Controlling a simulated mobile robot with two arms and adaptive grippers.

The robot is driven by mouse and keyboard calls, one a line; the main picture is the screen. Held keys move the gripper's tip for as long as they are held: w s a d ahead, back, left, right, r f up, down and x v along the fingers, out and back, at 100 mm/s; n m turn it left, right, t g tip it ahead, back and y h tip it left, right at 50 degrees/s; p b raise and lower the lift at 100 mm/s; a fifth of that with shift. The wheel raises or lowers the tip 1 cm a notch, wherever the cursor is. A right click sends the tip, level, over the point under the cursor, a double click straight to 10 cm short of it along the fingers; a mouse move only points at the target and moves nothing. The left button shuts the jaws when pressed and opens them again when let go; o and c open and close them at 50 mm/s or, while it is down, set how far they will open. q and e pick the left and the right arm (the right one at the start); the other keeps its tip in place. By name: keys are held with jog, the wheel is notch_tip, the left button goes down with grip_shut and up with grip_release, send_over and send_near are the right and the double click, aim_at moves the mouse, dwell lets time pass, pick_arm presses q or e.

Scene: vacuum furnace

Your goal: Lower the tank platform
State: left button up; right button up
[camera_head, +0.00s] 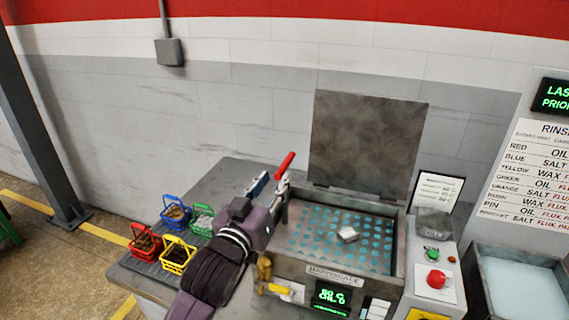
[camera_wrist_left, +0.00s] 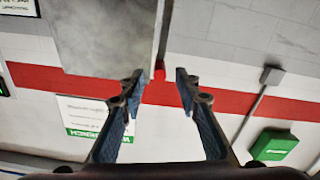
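The grey tank (camera_head: 300,268) stands with its lid (camera_head: 365,145) open. A red-ended lever handle (camera_head: 285,165) rises at the tank's left side. My left gripper (camera_head: 268,183) is beside this handle, its fingers pointing up and away. In the left wrist view the fingers (camera_wrist_left: 160,75) are apart, and a small red end (camera_wrist_left: 159,73) shows between the tips. I cannot tell whether they touch the handle. My right gripper is not in view.
Several coloured baskets (camera_head: 177,256) stand on the left of the bench. A panel with a red button (camera_head: 436,279) is right of the tank. A green display (camera_head: 332,296) is on its front. Another liquid-filled tank (camera_head: 520,290) stands far right.

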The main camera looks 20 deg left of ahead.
aim_at(283, 166)
pick_arm(q)
jog(key=shift+w+r+p, duration=0.2)
jog(key=shift+w+p, duration=0.2)
jog(key=shift+w, duration=0.85)
jog(key=shift+w+d+f, duration=0.1)
jog(key=shift+w+f, duration=0.05)
jog(key=shift+w, duration=0.7)
jog(key=shift+w+f+p, duration=0.15)
jog(key=shift+w+p, duration=0.25)
jog(key=shift+w, duration=0.55)
grip_shut()
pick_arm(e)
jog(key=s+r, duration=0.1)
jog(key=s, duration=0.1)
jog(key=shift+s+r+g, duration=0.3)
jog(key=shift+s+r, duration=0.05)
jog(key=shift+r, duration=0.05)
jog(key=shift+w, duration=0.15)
